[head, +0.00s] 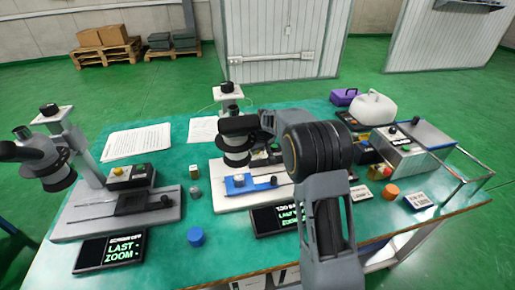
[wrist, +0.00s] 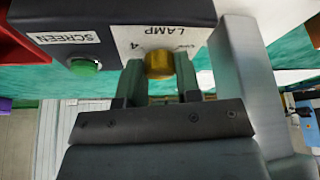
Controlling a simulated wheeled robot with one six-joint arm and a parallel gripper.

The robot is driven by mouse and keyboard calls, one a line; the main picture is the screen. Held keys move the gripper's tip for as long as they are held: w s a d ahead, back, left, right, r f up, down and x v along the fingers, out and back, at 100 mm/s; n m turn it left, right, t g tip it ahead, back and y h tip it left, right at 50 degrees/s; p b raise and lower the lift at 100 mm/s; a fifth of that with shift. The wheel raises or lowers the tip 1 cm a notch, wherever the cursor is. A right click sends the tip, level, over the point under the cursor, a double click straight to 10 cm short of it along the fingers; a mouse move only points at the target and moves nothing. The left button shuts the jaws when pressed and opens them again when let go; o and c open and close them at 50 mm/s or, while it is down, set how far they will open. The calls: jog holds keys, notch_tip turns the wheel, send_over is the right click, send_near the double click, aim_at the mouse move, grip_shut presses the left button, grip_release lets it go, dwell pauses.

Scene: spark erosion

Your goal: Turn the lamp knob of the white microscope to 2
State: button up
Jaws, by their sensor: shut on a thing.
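The gold lamp knob (wrist: 159,64) is on a dark control box (wrist: 110,14) in the wrist view. The label beside it reads LAMP upside down, and a 4 shows near the knob; the pointer mark cannot be made out. My gripper (wrist: 158,84) is shut on the knob, one finger on each side. In the head view the middle microscope (head: 237,138) has a pale base and a blue stage; my arm reaches to it and hides the knob and fingertips. A second microscope (head: 92,160) stands at the left, with its own dark box.
A green button (wrist: 84,67) by the SCREEN label is close to my fingers. A grey post (wrist: 246,90) stands just right of my gripper in the wrist view. In the head view, display screens (head: 110,253), a blue cap (head: 196,237) and an orange cap (head: 390,191) are on the green table.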

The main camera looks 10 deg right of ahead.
jog(key=o, duration=0.9)
jog(key=shift+r, duration=0.15)
jog(key=shift+s+r, duration=0.1)
jog(key=shift+r, duration=0.25)
jog(key=p+v, duration=0.1)
jog(key=v, duration=0.1)
jog(key=shift+s+d+r, duration=0.15)
jog(key=shift+s, duration=0.15)
jog(key=s+d+b, duration=0.1)
jog(key=s, duration=0.2)
jog(key=s+d+b, duration=0.1)
jog(key=s+b, duration=0.1)
jog(key=s, duration=0.1)
jog(key=s+d+b, duration=0.1)
jog(key=s+b, duration=0.1)
jog(key=s, duration=0.2)
jog(key=shift+f, duration=0.25)
jog(key=shift+s+d, duration=0.15)
jog(key=shift+s, duration=0.4)
jog(key=shift+r, duration=0.1)
jog(key=shift+r, duration=0.1)
